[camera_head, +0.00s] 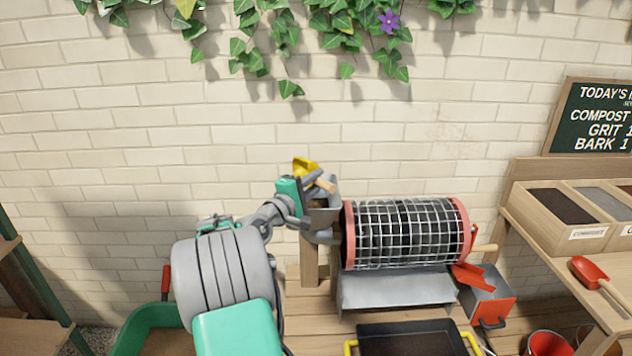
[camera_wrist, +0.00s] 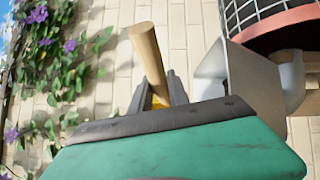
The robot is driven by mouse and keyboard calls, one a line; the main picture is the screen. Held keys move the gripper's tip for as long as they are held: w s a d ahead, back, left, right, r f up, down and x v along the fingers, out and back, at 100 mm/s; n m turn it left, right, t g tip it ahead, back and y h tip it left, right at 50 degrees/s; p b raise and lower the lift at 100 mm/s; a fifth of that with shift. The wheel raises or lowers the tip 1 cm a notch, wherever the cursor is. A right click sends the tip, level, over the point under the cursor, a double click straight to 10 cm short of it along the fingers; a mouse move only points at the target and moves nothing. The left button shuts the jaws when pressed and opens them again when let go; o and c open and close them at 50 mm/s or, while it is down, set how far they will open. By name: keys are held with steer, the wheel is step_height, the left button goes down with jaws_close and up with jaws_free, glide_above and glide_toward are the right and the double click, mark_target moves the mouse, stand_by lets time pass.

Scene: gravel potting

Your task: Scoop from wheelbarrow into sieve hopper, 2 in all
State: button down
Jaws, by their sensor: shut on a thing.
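My gripper (camera_head: 312,181) is shut on a scoop with a yellow part (camera_head: 304,166) and a wooden handle (camera_head: 326,186). In the wrist view, the handle (camera_wrist: 148,55) rises from between the gripper's dark fingers (camera_wrist: 160,92), with a little yellow at its base. Whether the scoop holds anything is hidden. The grey sieve hopper (camera_head: 322,218) is at the left end of the mesh drum (camera_head: 405,235), just below my gripper. The hopper (camera_wrist: 222,65) is right of the handle in the wrist view. The green wheelbarrow (camera_head: 136,326) is at the lower left, partly behind my arm.
A black tray (camera_head: 400,331) with yellow handles stands in front of the drum. A red and grey box (camera_head: 490,300) is at the drum's right end. Bins (camera_head: 575,230) and a red scoop (camera_head: 588,268) are on the right bench. A brick wall (camera_head: 170,130) stands behind.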

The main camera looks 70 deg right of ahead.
steer(key=m+y, duration=0.1)
steer(key=y, duration=0.1)
steer(key=r+m+t+y+p, duration=0.1)
steer(key=y, duration=0.2)
steer(key=r+m+t+y, duration=0.1)
steer(key=m+y, duration=0.1)
steer(key=y, duration=0.1)
steer(key=shift+s+d+r+p, duration=0.15)
steer(key=shift+s+d+p, duration=0.2)
steer(key=shift+s, duration=0.05)
steer(key=t+y+p, duration=0.1)
steer(key=p, duration=0.2)
steer(key=s+m+t+y+p, duration=0.1)
steer(key=t+y+p, duration=0.1)
steer(key=p, duration=0.1)
steer(key=d+r+m+t+y+p, duration=0.1)
steer(key=y+p, duration=0.1)
steer(key=p, duration=0.1)
steer(key=shift+s+d, duration=0.1)
steer(key=shift+s, duration=0.05)
steer(key=shift+f+m+t+y, duration=0.2)
steer(key=shift+m+t+y, duration=0.1)
